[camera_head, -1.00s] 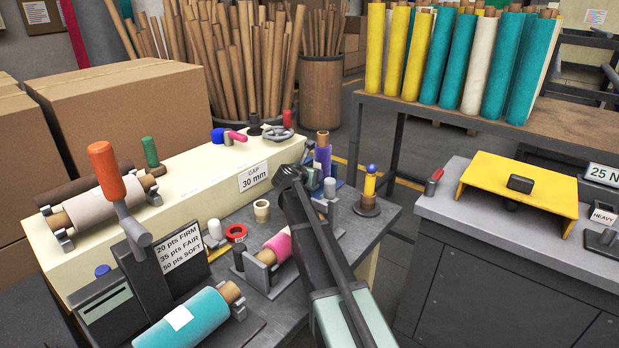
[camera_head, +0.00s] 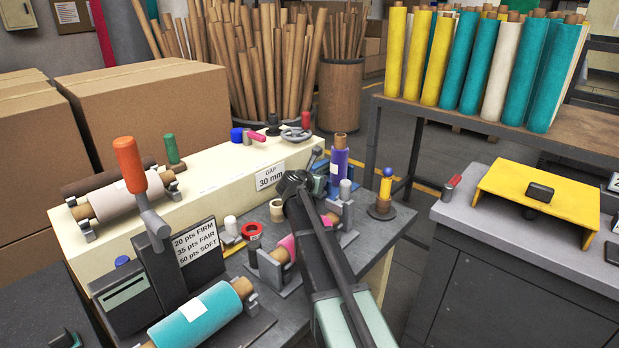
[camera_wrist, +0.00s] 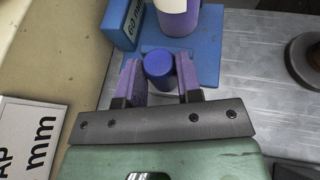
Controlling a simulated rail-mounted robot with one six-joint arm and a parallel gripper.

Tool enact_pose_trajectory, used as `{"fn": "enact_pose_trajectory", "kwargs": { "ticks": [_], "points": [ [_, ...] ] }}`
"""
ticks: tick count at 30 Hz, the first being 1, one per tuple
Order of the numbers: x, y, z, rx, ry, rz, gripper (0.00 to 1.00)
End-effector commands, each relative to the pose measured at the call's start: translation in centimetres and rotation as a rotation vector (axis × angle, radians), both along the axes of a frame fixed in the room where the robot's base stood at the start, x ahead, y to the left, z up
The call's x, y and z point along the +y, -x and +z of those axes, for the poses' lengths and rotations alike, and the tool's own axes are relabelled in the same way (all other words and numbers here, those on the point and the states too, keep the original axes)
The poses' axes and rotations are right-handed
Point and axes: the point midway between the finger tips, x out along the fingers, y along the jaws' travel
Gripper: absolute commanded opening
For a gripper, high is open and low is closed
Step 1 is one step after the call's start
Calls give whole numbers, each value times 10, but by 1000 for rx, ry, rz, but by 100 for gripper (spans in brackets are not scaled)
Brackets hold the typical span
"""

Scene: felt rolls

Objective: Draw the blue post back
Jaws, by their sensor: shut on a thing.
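The blue post (camera_wrist: 158,64) is a short round cylinder seen from above in the wrist view. It stands at the near side of a blue base plate (camera_wrist: 208,52), in front of a purple roll (camera_wrist: 178,25) with a white label. My gripper (camera_wrist: 158,80) has one purple-padded finger on each side of the post and is shut on it. In the head view the purple roll (camera_head: 338,165) stands upright just right of my gripper's end, and my arm hides the post and fingertips.
A blue block (camera_wrist: 122,22) with a label stands left of the roll. The cream machine (camera_head: 215,185) with its gap sign (camera_head: 270,176) lies close on the left. A yellow peg on a round base (camera_head: 382,208) stands to the right. Pink and teal rolls (camera_head: 200,315) lie nearer.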

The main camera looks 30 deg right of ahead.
Motion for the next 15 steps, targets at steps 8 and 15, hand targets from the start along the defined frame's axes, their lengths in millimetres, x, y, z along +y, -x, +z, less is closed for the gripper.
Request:
{"fn": "enact_pose_trajectory", "kwargs": {
  "ticks": [8, 15],
  "points": [
    [0, 4, -1, -1, -3, -7, 0],
    [-1, 4, 0, -1, -2, -7, 58]
  ]
}}
